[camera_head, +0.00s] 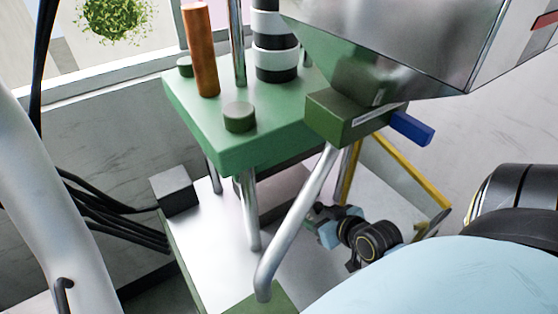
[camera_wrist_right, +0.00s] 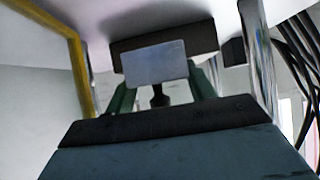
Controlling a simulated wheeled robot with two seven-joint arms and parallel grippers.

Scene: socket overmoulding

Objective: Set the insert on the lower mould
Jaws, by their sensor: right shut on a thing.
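My right gripper (camera_head: 318,212) reaches in low between the machine's posts in the head view, beside the front steel bar. In the right wrist view its green fingers (camera_wrist_right: 160,88) are shut on a pale grey block, which I take for the insert (camera_wrist_right: 153,62). Beyond the insert, a wide dark block (camera_wrist_right: 165,36) lies against a pale surface and looks like the lower mould. The insert overlaps it in the picture; I cannot tell whether they touch. In the head view the insert is too small or hidden to make out. My left gripper is out of view.
A green platen (camera_head: 200,125) stands on steel posts (camera_head: 250,210) over the pale machine bed (camera_head: 215,240). A yellow guard frame (camera_head: 405,170) is right of the gripper. A dark box (camera_head: 174,190) and black cables (camera_head: 115,220) are left. A metal hopper (camera_head: 390,40) hangs above.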

